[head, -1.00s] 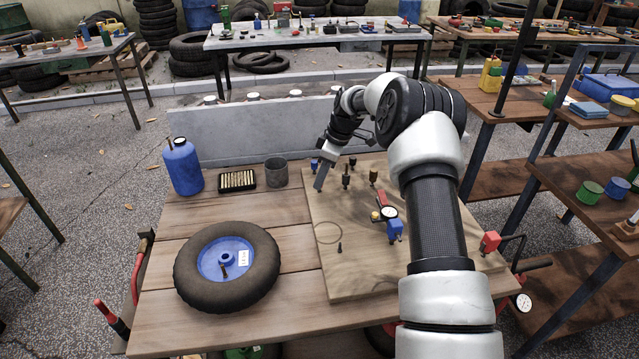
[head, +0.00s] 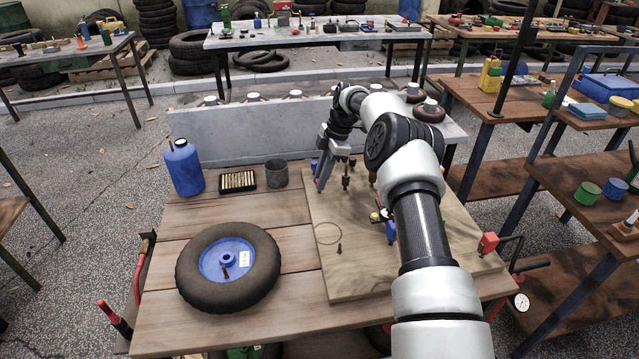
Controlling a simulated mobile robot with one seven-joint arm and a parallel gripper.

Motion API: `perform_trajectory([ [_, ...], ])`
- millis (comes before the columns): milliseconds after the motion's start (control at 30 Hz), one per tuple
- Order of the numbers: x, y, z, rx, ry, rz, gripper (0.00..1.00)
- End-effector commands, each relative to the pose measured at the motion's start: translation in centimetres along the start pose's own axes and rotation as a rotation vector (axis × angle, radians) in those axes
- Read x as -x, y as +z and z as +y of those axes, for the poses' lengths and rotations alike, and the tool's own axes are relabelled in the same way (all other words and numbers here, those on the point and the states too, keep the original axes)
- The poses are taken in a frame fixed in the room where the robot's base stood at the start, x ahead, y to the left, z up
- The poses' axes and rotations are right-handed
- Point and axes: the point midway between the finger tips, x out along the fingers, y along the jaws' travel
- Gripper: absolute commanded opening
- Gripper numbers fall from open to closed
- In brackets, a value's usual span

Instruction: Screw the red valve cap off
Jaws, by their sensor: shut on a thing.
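My gripper (head: 333,172) points down over the far left part of the wooden board (head: 345,285), at a row of small upright valve stems. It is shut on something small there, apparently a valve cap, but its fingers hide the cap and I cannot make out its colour. A dark stem (head: 346,181) stands right beside the fingers. A blue cap (head: 313,165) shows just left of them.
A wheel with a blue hub (head: 182,280) lies at the table's left. Behind it stand a blue bottle (head: 183,168), a tray of brass pieces (head: 238,181) and a grey cup (head: 276,173). A blue fitting (head: 391,230) is beside my arm. A low grey wall (head: 235,140) backs the table.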

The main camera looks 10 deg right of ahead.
Motion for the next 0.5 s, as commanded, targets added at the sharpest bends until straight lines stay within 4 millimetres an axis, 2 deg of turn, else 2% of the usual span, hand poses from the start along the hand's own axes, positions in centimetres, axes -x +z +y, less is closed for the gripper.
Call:
perform_trajectory([
  [167,0.00,-0.04,0.06,0.015,-0.004,0.001,0.00],
  [500,-0.07,-0.06,0.22,0.244,-0.074,0.001,0.00],
])
